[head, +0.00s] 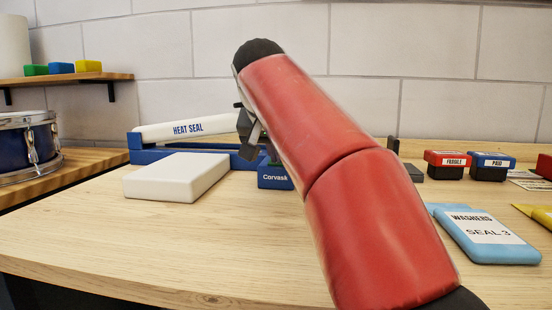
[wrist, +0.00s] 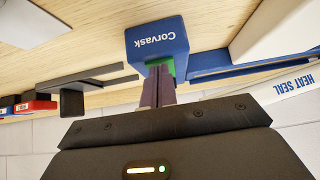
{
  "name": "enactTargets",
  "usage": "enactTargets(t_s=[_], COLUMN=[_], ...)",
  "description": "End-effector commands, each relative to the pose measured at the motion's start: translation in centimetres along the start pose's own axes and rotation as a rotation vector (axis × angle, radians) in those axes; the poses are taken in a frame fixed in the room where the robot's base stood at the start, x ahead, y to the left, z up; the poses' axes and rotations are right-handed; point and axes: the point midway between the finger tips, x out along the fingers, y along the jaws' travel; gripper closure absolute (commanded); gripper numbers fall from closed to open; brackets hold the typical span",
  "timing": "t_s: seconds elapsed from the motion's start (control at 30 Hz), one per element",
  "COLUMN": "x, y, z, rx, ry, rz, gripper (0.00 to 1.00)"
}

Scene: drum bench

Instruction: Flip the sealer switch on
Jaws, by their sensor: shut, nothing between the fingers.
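The heat sealer stands at the back of the bench, with a white arm (head: 186,129) marked HEAT SEAL over a blue base. Its blue Corvask box (head: 275,178) is at the right end, partly hidden by my arm; it also fills the top middle of the wrist view (wrist: 157,42). A green part (wrist: 178,66), seemingly the switch, shows on the box, partly behind my fingers. My gripper (wrist: 158,72) is shut and empty, fingertips at the green part; I cannot tell whether they touch. It also shows in the head view (head: 262,150). The switch position is hidden.
A white block (head: 177,176) lies in front of the sealer. A drum (head: 27,148) stands at left. The front left bench is clear.

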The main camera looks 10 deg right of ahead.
Motion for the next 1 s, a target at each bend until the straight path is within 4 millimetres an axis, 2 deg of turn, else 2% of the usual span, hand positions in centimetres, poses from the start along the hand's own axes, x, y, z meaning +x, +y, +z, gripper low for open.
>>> enactTargets(t_s=[0.27, 0.6, 1.0], x=[-0.1, -1.2, -1.3], y=[0.0, 0.0, 0.0], z=[-0.2, -1.2, -1.2], rx=[0.0, 0.0, 0.0], ry=[-0.008, -0.007, -0.007], rz=[0.001, 0.001, 0.001], gripper=[1.0, 1.0, 1.0])
